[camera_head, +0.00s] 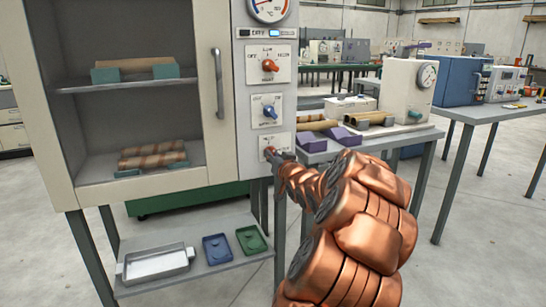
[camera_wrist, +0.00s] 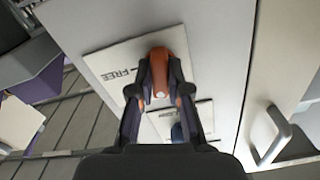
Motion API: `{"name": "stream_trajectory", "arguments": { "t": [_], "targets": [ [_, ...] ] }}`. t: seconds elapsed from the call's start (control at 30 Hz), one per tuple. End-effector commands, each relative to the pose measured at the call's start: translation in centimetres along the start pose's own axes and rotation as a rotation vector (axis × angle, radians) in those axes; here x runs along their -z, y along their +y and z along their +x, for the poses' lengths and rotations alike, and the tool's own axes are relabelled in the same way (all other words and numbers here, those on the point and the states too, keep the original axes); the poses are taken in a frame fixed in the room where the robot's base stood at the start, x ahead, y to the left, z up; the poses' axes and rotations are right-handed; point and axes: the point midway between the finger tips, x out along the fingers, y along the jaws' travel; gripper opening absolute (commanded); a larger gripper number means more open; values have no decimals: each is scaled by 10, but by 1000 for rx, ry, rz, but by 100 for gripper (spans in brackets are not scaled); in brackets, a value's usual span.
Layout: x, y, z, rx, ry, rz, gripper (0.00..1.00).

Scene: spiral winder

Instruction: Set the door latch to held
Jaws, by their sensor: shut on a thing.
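The door latch is an orange-red knob on a white plate (camera_head: 277,145), the lowest of three controls on the cabinet's right panel. My gripper (camera_head: 276,155) reaches the knob from the right and hides most of it. In the wrist view my gripper (camera_wrist: 160,78) has its two dark fingers shut on the sides of the orange latch knob (camera_wrist: 168,62). The word FREE shows on the latch plate (camera_wrist: 112,72) to the left of the knob. Any other label there is hidden or unreadable. The cabinet door (camera_head: 208,160) has a vertical handle (camera_head: 218,83) and looks closed.
Above the latch are a blue knob (camera_head: 269,111), a red knob (camera_head: 270,66) and a dial gauge (camera_head: 268,8). A bench (camera_head: 400,138) with purple blocks stands close on the right. Trays lie on the lower shelf (camera_head: 190,277).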

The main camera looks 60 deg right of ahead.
Motion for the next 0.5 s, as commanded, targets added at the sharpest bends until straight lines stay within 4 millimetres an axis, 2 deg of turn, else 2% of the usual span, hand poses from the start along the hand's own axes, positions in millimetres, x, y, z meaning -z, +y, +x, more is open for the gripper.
{"name": "stream_trajectory", "arguments": {
  "t": [0.27, 0.5],
  "targets": [
    [0, 1, 0, -2, 1, -23, 0],
    [0, 2, 0, -2, 3, -216, 0]
  ]
}}
